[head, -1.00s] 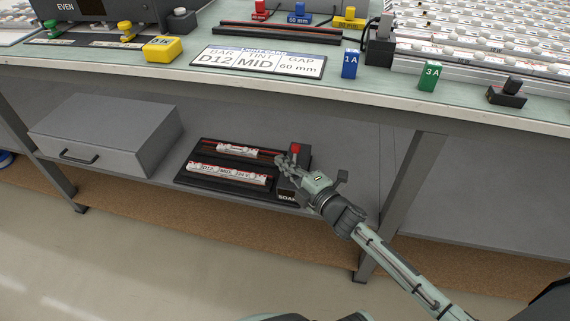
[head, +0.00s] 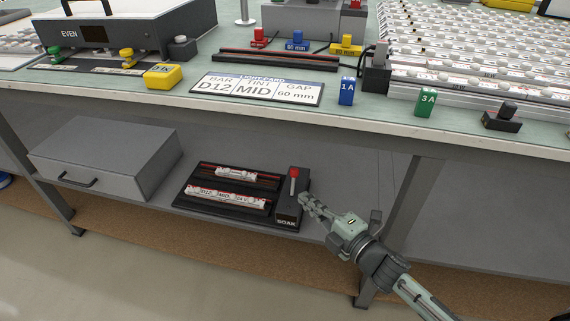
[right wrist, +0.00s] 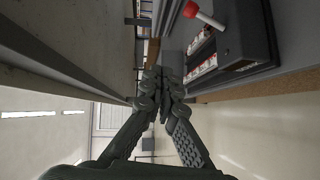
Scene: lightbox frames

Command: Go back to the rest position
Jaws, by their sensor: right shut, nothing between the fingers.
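My right gripper (head: 308,203) is shut and empty, just right of the soak station (head: 287,215) on the lower shelf, apart from it. It also shows shut in the right wrist view (right wrist: 163,82). The soak station has a red-tipped lever (head: 293,175) that stands up. Its black tray (head: 205,207) holds a short light strip (head: 236,174) at the back and a longer labelled strip (head: 226,196) at the front. The red lever tip (right wrist: 191,9) shows at the top of the right wrist view. My left gripper is not in view.
A grey drawer box (head: 105,160) stands left on the lower shelf. The table edge (head: 300,112) runs above the shelf, and a table leg (head: 405,215) stands right of my gripper. On the tabletop are a sign (head: 257,88), a blue block (head: 346,91) and a green block (head: 425,103).

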